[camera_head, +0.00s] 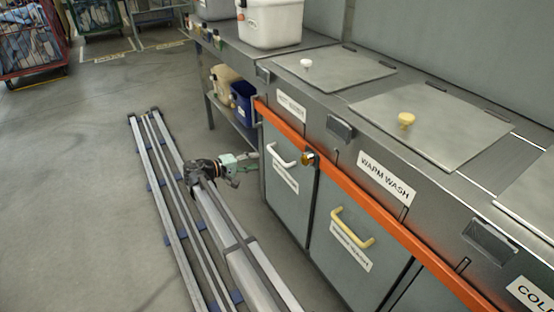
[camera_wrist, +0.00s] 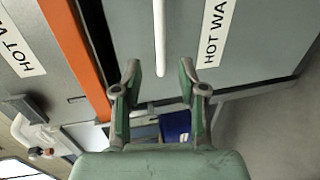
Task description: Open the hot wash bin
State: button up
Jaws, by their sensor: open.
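The hot wash bin (camera_head: 285,205) is the grey door at the left end of the counter. It sits flush with the front and looks closed. Its white bar handle (camera_head: 282,155) also shows in the wrist view (camera_wrist: 160,35), beside a "HOT WA…" label (camera_wrist: 215,35). My gripper (camera_head: 254,159) is just left of this door. In the wrist view, my open gripper (camera_wrist: 160,70) faces the door, with the handle's lower end between the two fingertips in the picture. Nothing is held. I cannot tell whether the fingers touch the handle.
An orange rail (camera_head: 345,182) runs along the counter front above the doors. A brass-coloured fitting (camera_head: 309,158) sits by the bin's top right corner. The warm wash bin (camera_head: 350,255), with a yellow handle (camera_head: 352,228), is to the right. A blue container (camera_head: 243,100) stands on the lower shelf.

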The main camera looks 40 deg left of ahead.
aim_at(277, 155)
jog(key=b+x, duration=0.2)
jog(key=x, duration=0.9)
jog(key=shift+d, duration=0.1)
grip_shut()
